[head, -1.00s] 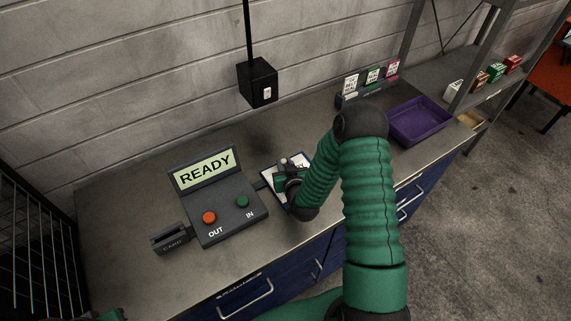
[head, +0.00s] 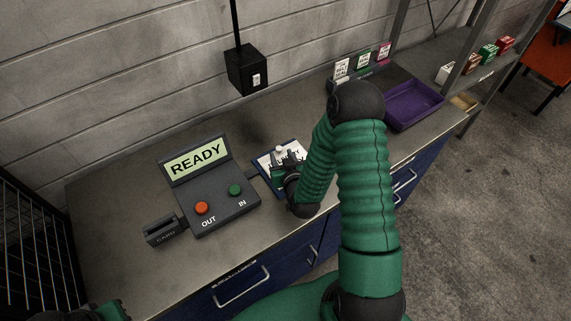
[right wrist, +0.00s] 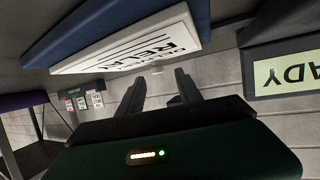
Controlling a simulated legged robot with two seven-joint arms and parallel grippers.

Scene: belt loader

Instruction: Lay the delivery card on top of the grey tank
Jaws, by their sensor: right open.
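My right gripper (head: 281,160) is open and empty, low over a blue clipboard with white paper (head: 268,160) on the bench. In the right wrist view its two dark fingers (right wrist: 160,88) stand apart beside the board's edge, and the printed sheet (right wrist: 135,52) shows large letters, partly cut off. Several cards stand upright in a dark rack at the back of the bench: a white card (head: 341,69), a green one and a pink one. I make out no grey tank. Part of my left arm shows at the bottom left; its jaws are unclear.
A dark console (head: 215,195) reading READY, with red and green buttons, stands left of the clipboard, with a card slot (head: 163,230) beside it. A purple tray (head: 412,104) and a shelf with small boxes (head: 487,52) are at the right. The bench's left end is clear.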

